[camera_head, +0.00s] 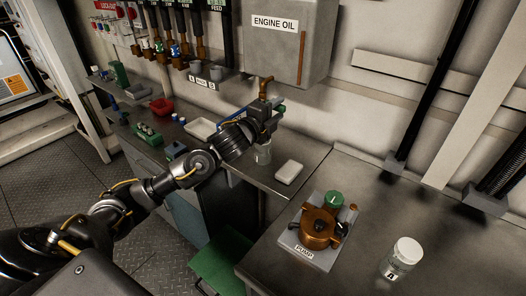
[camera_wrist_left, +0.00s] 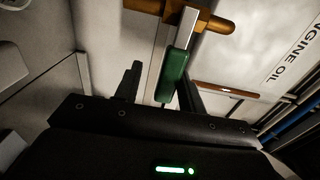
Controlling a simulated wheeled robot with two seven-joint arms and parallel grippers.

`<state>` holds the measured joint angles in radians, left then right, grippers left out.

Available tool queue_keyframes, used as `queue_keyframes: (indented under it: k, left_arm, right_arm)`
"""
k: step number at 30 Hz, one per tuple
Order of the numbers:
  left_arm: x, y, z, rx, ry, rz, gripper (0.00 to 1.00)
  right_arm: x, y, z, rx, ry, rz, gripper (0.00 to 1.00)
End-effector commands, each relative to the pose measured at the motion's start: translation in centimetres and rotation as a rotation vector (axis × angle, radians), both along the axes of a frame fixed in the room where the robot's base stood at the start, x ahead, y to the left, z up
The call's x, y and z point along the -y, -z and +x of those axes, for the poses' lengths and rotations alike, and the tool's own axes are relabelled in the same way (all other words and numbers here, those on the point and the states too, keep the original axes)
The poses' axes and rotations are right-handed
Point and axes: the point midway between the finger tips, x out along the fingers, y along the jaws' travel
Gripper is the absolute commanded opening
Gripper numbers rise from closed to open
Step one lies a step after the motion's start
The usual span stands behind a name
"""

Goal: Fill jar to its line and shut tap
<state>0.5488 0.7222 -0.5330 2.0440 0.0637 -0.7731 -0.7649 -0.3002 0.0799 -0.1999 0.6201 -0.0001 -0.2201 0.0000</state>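The grey tank marked ENGINE OIL (camera_head: 278,50) hangs on the wall with a brass tap (camera_head: 265,86) below it. A small clear jar (camera_head: 263,155) stands on the bench under the tap; its line and fill level are too small to tell. My left gripper (camera_head: 268,112) is at the tap, above the jar, and hides part of it. In the left wrist view, the green tap handle (camera_wrist_left: 175,76) lies between the open fingers (camera_wrist_left: 158,88), with a clear gap to the left finger and close to the right one. My right gripper is out of view.
A white block (camera_head: 289,172) lies right of the jar. A pump (camera_head: 318,228) and a white-lidded jar (camera_head: 402,258) stand on the nearer bench. A white tray (camera_head: 201,129), a red bowl (camera_head: 162,106) and a green rack (camera_head: 147,134) are to the left.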

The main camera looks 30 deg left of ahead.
Motion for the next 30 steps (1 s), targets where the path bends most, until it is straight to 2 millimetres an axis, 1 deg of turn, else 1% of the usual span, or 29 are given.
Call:
queue_keyframes:
  k: [5, 30]
  left_arm:
    - [0.0, -0.4, 0.0, 0.0, 0.0, 0.0, 0.4]
    - [0.0, -3.9, 0.0, 0.001, 0.0, 0.0, 0.4]
  right_arm:
    - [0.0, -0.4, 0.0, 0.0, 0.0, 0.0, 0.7]
    - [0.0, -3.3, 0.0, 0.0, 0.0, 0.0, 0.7]
